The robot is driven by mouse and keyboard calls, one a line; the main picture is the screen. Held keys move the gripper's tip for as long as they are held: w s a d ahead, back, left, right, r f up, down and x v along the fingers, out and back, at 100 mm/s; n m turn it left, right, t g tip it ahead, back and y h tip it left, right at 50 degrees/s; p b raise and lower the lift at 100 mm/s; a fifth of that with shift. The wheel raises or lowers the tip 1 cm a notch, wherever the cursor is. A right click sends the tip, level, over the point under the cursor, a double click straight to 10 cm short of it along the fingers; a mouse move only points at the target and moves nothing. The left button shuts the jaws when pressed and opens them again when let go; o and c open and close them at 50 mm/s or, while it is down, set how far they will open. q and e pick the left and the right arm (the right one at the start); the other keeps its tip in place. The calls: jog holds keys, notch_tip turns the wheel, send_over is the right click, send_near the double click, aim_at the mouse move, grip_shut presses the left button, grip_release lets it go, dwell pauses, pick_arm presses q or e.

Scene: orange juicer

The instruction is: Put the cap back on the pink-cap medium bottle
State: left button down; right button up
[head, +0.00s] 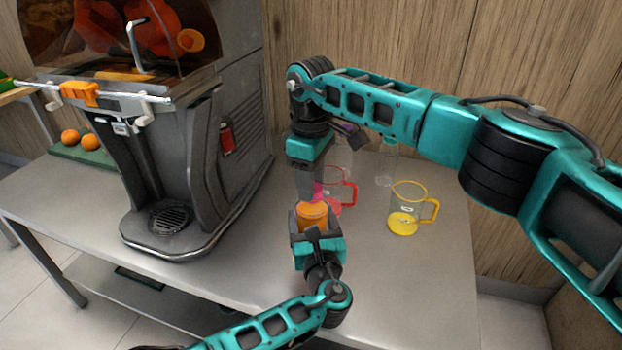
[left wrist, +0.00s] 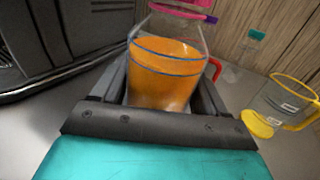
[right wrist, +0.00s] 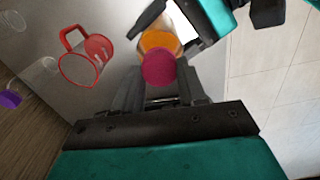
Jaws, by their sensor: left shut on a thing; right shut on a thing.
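The medium bottle (head: 313,216), clear and filled with orange juice, stands upright between the fingers of my left gripper (head: 314,232), which is shut on it. It fills the middle of the left wrist view (left wrist: 165,72). My right gripper (head: 311,188) points down from above and is shut on the pink cap (right wrist: 159,69). The cap is at the bottle's mouth, and its pink edge shows at the top of the left wrist view (left wrist: 182,11). I cannot tell whether it touches or sits on the neck; the fingers hide part of it.
A red-handled mug (head: 349,188) stands close behind the bottle. A yellow-handled mug (head: 404,208) is to the right. Clear bottles stand at the back, one with a teal cap (left wrist: 257,35). The grey juicer (head: 195,170) is at left. The front right table is clear.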

jog(key=shift+m, duration=0.6)
jog(key=o, duration=1)
jog(key=shift+r, duration=2.25)
jog(key=shift+c, duration=0.4)
